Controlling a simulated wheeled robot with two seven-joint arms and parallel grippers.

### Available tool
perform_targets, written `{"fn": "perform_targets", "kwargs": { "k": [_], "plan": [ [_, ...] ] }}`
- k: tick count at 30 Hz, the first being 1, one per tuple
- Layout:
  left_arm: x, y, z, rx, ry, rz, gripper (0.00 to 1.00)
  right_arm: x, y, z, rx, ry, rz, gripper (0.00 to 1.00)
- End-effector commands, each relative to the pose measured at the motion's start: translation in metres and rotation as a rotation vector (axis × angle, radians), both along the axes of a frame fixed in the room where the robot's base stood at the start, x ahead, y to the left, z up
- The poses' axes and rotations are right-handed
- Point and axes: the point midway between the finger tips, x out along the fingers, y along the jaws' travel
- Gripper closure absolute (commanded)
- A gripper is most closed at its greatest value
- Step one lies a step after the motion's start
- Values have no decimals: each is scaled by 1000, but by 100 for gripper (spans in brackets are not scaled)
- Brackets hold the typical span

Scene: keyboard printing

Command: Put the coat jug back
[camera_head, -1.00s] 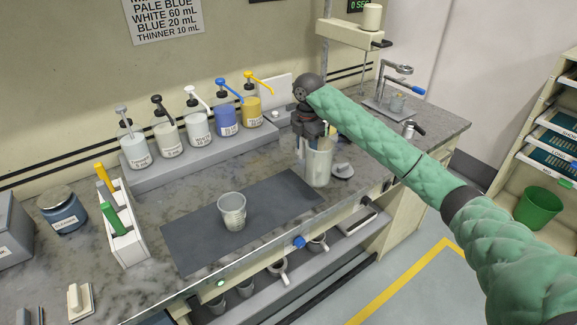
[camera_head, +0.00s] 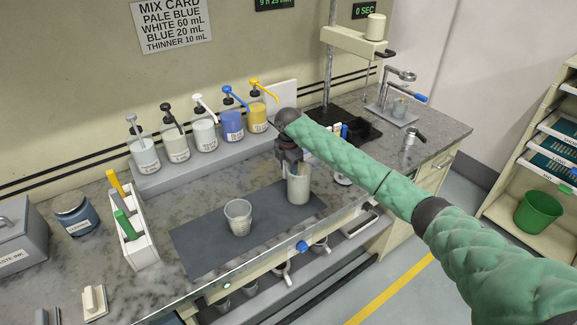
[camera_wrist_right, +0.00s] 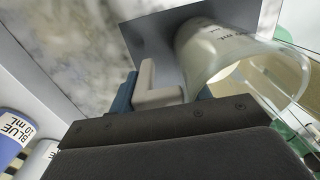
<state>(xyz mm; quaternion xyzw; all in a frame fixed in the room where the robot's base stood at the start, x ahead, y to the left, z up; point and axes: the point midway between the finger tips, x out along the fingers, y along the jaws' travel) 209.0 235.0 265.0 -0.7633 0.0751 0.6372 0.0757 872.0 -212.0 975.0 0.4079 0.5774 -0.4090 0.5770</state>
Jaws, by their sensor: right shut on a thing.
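My right gripper (camera_head: 290,160) is shut on a pale, translucent jug (camera_head: 298,188). I take it for the coat jug, but its label is not readable. The jug is near upright at the right end of the dark mat (camera_head: 200,245); I cannot tell whether its base touches the mat. In the right wrist view the jug (camera_wrist_right: 215,55) shows dark print and a clear rim, beside a pale finger of the gripper (camera_wrist_right: 160,85). My left gripper is not in view.
A ribbed clear cup (camera_head: 238,220) stands on the mat, left of the jug. Several pump bottles (camera_head: 232,125) line the raised grey shelf (camera_head: 165,178) behind. A white rack (camera_head: 143,245) is at the left, and a dark stand base (camera_head: 358,128) at the back right.

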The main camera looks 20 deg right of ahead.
Motion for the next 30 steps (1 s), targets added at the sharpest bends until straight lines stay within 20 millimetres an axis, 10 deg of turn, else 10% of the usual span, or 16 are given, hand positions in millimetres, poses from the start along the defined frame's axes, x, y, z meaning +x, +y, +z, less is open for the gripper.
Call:
{"fn": "perform_targets", "kwargs": {
  "k": [12,13,16,30],
  "plan": [
    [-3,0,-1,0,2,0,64,0,0,-4,0,-1,0,99],
    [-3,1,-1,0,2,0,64,0,0,-5,0,-1,0,50],
    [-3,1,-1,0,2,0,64,0,0,-5,0,-1,0,30],
    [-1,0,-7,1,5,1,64,1,0,6,1,-2,0,30]
  ]
}}
